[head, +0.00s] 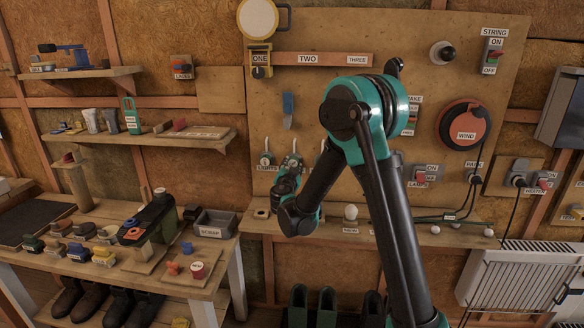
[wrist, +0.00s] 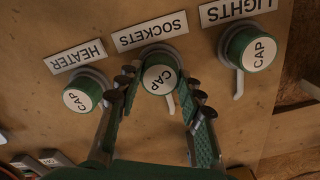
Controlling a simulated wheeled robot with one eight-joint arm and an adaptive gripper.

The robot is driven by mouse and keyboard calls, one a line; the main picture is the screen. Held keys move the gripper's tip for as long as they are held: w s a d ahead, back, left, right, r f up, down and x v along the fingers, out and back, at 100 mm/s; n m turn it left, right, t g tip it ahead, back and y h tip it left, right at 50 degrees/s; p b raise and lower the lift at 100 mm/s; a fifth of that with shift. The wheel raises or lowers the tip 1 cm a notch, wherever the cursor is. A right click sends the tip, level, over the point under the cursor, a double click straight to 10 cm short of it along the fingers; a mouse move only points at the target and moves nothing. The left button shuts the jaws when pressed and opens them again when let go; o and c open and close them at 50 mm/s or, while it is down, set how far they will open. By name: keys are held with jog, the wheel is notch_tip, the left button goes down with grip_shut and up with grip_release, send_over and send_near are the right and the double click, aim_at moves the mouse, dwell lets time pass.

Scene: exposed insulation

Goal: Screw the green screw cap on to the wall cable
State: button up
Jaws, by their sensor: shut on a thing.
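In the wrist view, three green caps with round white "CAP" faces sit on grey mounts on the board: one by the HEATER label (wrist: 80,97), one by SOCKETS, one by LIGHTS (wrist: 252,52). My gripper (wrist: 161,92) has its two fingers on either side of the SOCKETS green cap (wrist: 160,77) and is shut on it. A pale tail shows below this cap and another below the LIGHTS cap. The cable end inside the held cap is hidden. In the head view my gripper (head: 291,164) is at the wall board, small and partly hidden by my arm.
The wall board (head: 340,35) carries switches and labels. A narrow shelf (head: 400,232) with small white items runs below my gripper. A workbench (head: 110,265) with several coloured parts and a grey SCRAP bin (head: 212,225) stands at the left. A white radiator (head: 515,280) stands at the lower right.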

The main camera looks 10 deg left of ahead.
jog(key=o, duration=1.4)
jog(key=shift+c, duration=0.2)
jog(key=s, duration=1.2)
jog(key=shift+a, duration=0.15)
jog(key=s+d+f+g+h, duration=0.1)
jog(key=s+d+f+g, duration=0.15)
jog(key=d, duration=0.55)
jog(key=s+d+f+g+h, duration=0.2)
jog(key=s+d+g, duration=0.1)
jog(key=d, duration=0.6)
jog(key=s+d+f+g+h, duration=0.1)
jog(key=s+d+f+g, duration=0.1)
jog(key=d, duration=0.6)
jog(key=s+d+f+n+g+y, duration=0.2)
jog(key=s+f+n+g, duration=0.1)
jog(key=s, duration=0.7)
jog(key=s+d+f+n+g+y, duration=0.2)
jog(key=s+f, duration=0.4)
jog(key=s, duration=0.5)
jog(key=shift+d+n+g+y, duration=0.15)
jog(key=shift+n+g+y, duration=0.15)
jog(key=shift+n+g, duration=0.3)
